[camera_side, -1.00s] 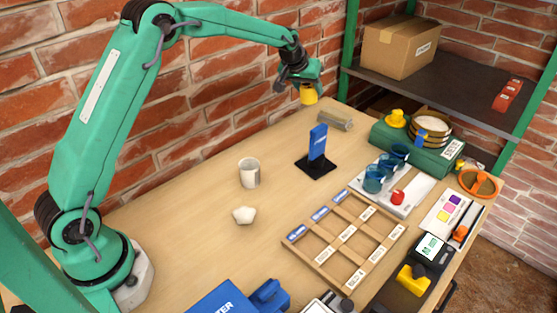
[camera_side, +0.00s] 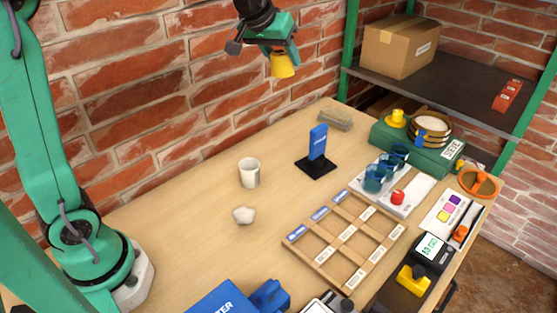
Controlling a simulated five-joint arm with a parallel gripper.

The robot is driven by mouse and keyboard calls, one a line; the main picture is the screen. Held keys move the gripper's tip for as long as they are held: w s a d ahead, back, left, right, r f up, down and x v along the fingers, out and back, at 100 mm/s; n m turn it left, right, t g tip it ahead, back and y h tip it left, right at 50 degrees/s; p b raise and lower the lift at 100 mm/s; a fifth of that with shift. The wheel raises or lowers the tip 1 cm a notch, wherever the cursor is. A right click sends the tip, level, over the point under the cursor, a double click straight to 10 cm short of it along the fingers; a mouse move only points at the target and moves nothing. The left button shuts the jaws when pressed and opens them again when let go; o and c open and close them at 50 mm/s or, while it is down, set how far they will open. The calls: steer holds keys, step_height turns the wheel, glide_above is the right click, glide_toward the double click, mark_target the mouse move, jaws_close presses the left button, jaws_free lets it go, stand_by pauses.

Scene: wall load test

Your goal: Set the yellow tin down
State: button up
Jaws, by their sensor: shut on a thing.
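The yellow tin (camera_side: 282,66) is held in my gripper (camera_side: 279,52), high above the back of the table (camera_side: 200,205). The tin hangs below the jaws, tilted, and touches nothing else that I can see. My gripper is shut on it; the jaws hide its upper part. Bare wood shows on the table below and left of the tin.
A white mug (camera_side: 249,172), a white lump (camera_side: 243,215) and a blue upright piece on a black base (camera_side: 316,167) stand mid-table. A wooden divided frame (camera_side: 318,262) lies at the front right. A green case (camera_side: 405,146) stands at the back right. The left table area is clear.

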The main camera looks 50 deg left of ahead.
mark_target(276, 58)
steer(key=shift+s+d+r, duration=0.1)
steer(key=shift+s+r, duration=0.15)
steer(key=shift+s, duration=0.35)
steer(key=shift+s+d+r, duration=0.15)
steer(key=shift+s+r, duration=0.15)
steer(key=shift+s, duration=0.35)
steer(key=shift+s+d+r, duration=0.1)
steer(key=shift+s+r, duration=0.15)
steer(key=shift+s, duration=0.35)
steer(key=shift+w, duration=0.1)
steer(key=shift+w+a+f, duration=0.1)
steer(key=shift+w+f, duration=0.1)
steer(key=shift+w, duration=0.25)
steer(key=w+a+f, duration=0.1)
steer(key=w+f, duration=0.1)
steer(key=w, duration=0.1)
steer(key=w+f, duration=0.2)
steer(key=w, duration=0.2)
steer(key=w+a+f, duration=0.1)
steer(key=w+f, duration=0.2)
steer(key=shift+w+a, duration=0.3)
steer(key=shift+w, duration=0.05)
steer(key=shift+n, duration=0.6)
steer(key=a+x, duration=0.1)
steer(key=x, duration=0.5)
steer(key=a+x, duration=0.1)
steer(key=x, duration=0.5)
steer(key=a+x, duration=0.2)
steer(key=x, duration=0.3)
steer(key=shift+w, duration=0.6)
